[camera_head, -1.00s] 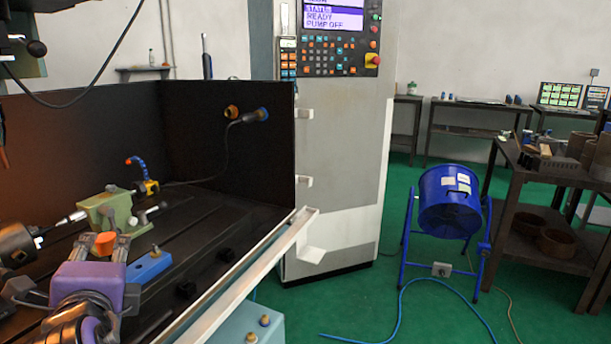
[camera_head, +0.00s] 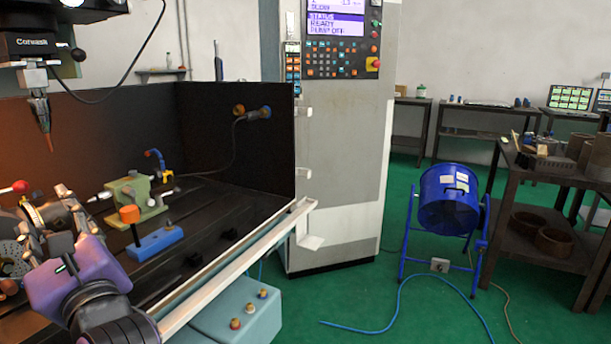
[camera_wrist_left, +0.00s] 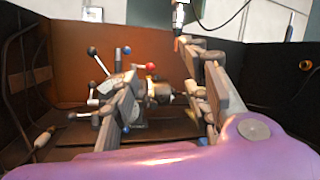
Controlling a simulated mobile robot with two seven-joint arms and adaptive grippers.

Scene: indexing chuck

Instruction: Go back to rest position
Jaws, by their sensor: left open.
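My left gripper (camera_head: 48,238) has a purple body and grey fingers and is at the lower left of the head view. It is open, and nothing shows held between the fingers. In the left wrist view the spread fingers (camera_wrist_left: 165,75) have the indexing chuck (camera_wrist_left: 157,92) beyond them. In the head view the chuck (camera_head: 50,213) sits at the left edge, partly hidden behind my gripper. I cannot tell the exact gap between them. A green tailstock (camera_head: 136,196) stands to the right of the chuck. My right gripper does not show.
A spindle head (camera_head: 38,100) hangs above the chuck. A blue block (camera_head: 155,243) and an orange-headed tool (camera_head: 129,215) are on the machine bed. Dark enclosure walls (camera_head: 235,150) surround it. A blue drum fan (camera_head: 449,198) stands on open green floor.

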